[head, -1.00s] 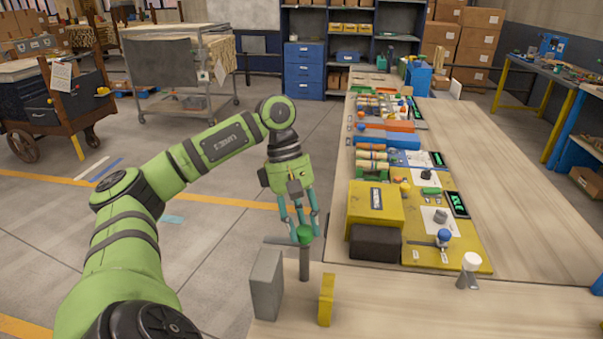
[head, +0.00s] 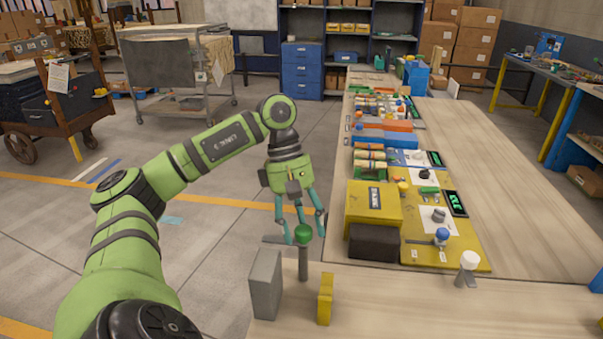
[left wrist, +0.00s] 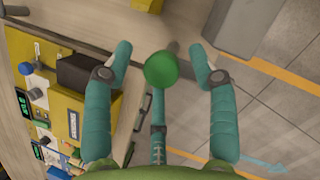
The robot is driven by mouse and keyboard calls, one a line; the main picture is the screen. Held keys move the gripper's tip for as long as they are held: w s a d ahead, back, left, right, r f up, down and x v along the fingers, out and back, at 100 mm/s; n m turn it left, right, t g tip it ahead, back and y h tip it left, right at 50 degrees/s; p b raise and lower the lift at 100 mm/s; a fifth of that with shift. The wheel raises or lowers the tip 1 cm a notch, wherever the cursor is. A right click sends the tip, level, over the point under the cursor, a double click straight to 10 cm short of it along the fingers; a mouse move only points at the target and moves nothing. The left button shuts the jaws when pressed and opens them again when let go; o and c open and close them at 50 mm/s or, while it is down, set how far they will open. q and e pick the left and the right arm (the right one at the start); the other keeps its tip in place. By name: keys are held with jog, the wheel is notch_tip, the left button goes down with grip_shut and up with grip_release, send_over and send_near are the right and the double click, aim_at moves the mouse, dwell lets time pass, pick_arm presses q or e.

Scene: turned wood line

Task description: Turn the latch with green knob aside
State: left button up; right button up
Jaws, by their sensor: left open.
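The green knob (head: 303,234) tops a grey upright post (head: 303,264) at the near left of the table. A flat grey bar (head: 275,240) shows behind it, pointing left. My left gripper (head: 304,220) is open, pointing down just behind and above the knob, with its teal fingers spread. In the left wrist view the green knob (left wrist: 161,69) lies between the two side fingers, with clear gaps on both sides; the third finger is below it. I cannot tell whether that finger touches the knob. My right gripper is not in view.
A grey block (head: 266,284) and a yellow upright piece (head: 325,299) stand on either side of the post. To the right are a yellow box (head: 374,208), a dark block (head: 374,242), a blue knob (head: 442,235) and a white knob (head: 469,260). The right tabletop is clear.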

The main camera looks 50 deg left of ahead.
pick_arm(q)
jog(key=v, duration=0.7)
jog(key=shift+r, duration=0.3)
dwell(0.5)
